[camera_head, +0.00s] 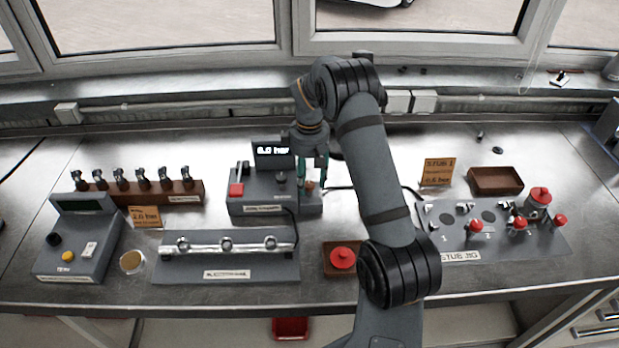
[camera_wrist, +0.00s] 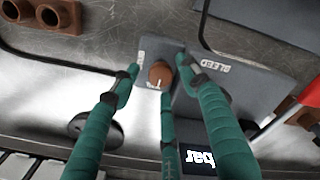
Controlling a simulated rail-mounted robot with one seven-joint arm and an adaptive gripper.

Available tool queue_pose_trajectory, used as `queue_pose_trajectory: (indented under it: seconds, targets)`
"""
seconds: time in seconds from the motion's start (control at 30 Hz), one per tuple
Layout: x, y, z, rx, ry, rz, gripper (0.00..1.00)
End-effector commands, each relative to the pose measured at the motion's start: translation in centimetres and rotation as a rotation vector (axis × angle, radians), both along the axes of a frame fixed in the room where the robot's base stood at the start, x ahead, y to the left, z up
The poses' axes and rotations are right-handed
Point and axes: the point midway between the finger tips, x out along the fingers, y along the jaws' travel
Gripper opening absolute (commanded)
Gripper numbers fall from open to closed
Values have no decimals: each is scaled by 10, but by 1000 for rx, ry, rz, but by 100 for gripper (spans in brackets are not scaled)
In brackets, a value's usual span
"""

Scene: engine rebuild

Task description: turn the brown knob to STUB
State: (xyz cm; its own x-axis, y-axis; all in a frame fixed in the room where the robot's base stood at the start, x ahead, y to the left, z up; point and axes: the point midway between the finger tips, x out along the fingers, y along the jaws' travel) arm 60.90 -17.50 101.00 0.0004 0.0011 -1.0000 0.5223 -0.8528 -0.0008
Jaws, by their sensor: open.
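The brown knob (camera_wrist: 160,74) sits on a small grey block (camera_wrist: 152,50) in the wrist view, with small pale labels beside and below it that I cannot read clearly. A pale mark shows at the knob's lower edge. My gripper (camera_wrist: 158,70) has green fingers, open and spread around the knob, with one on the left, one on the right and one below. I cannot tell whether any finger touches it. In the head view my gripper (camera_head: 313,174) points down over the right end of the grey pressure unit (camera_head: 250,208), and the knob (camera_head: 309,184) is partly hidden.
The display (camera_head: 272,151) reads about 6.0 bar. A red button (camera_head: 236,190) is on the unit's left. The stub jig (camera_head: 500,228) is at right.

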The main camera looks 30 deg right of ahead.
Motion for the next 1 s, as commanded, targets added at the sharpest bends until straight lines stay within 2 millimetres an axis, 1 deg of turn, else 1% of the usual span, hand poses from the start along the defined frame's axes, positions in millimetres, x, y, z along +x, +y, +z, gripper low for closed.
queue_pose_trajectory:
  seconds: [0.3,1.0]
  targets:
    - [-1,1,-3,0,0,0,44]
    - [-1,1,-2,0,0,1,3]
